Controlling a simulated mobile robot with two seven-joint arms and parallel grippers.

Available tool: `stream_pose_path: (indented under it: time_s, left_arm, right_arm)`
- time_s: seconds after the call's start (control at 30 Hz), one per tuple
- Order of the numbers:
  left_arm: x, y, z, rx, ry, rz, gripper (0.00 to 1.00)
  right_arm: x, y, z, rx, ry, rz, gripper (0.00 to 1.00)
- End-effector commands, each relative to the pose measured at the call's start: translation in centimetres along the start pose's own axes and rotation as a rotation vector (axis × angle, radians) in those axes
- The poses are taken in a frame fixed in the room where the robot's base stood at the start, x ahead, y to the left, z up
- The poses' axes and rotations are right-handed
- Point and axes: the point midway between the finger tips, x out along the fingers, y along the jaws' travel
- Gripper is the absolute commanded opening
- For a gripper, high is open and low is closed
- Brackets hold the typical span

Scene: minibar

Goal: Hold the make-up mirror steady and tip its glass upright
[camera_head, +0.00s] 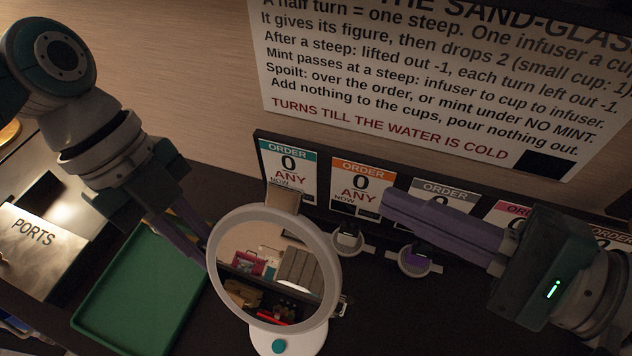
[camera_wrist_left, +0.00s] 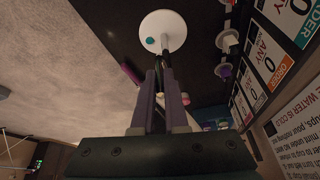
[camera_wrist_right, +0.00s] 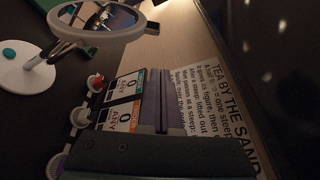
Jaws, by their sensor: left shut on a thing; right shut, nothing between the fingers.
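The make-up mirror has a round glass (camera_head: 275,270) in a pale grey ring, above a white round base (camera_head: 290,343) with a teal dot. The glass leans back and faces up toward my head camera. A small pivot piece (camera_head: 343,306) shows at the ring's right side. My left gripper (camera_head: 203,262) is shut at the ring's left side; the exact part held is hidden. The left wrist view shows the base (camera_wrist_left: 163,31) beyond its fingers. My right gripper (camera_head: 388,204) is shut and empty, right of the mirror and apart from it. The right wrist view shows the tilted ring (camera_wrist_right: 98,38).
A green tray (camera_head: 140,290) lies left of the mirror. Order cards (camera_head: 288,172) stand on a rack behind it. Small cups (camera_head: 415,262) stand right of it, below my right gripper. A PORTS box (camera_head: 35,235) is at far left.

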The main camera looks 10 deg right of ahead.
Motion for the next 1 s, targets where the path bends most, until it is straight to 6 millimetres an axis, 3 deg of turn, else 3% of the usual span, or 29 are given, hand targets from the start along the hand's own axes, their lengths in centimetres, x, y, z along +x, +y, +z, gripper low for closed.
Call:
stream_pose_path:
  time_s: [0.13,0.53,0.67,1.0]
  left_arm:
    - [0.0,0.0,-0.1,0.0,0.001,0.0,0.0]
    - [0.0,0.0,0.0,0.0,0.001,0.0,0.0]
    - [0.0,0.0,0.0,0.0,0.001,0.0,0.0]
    - [0.0,0.0,-0.1,0.0,0.001,0.0,0.0]
  right_arm:
    - [-0.8,1.2,-0.8,0.097,0.047,0.036,0.0]
    - [-0.4,1.2,-0.8,0.1,0.048,0.034,0.0]
    - [1.2,1.1,-0.8,0.098,0.046,0.029,0.0]
    - [7.7,1.3,-1.1,0.097,0.045,0.03,0.0]
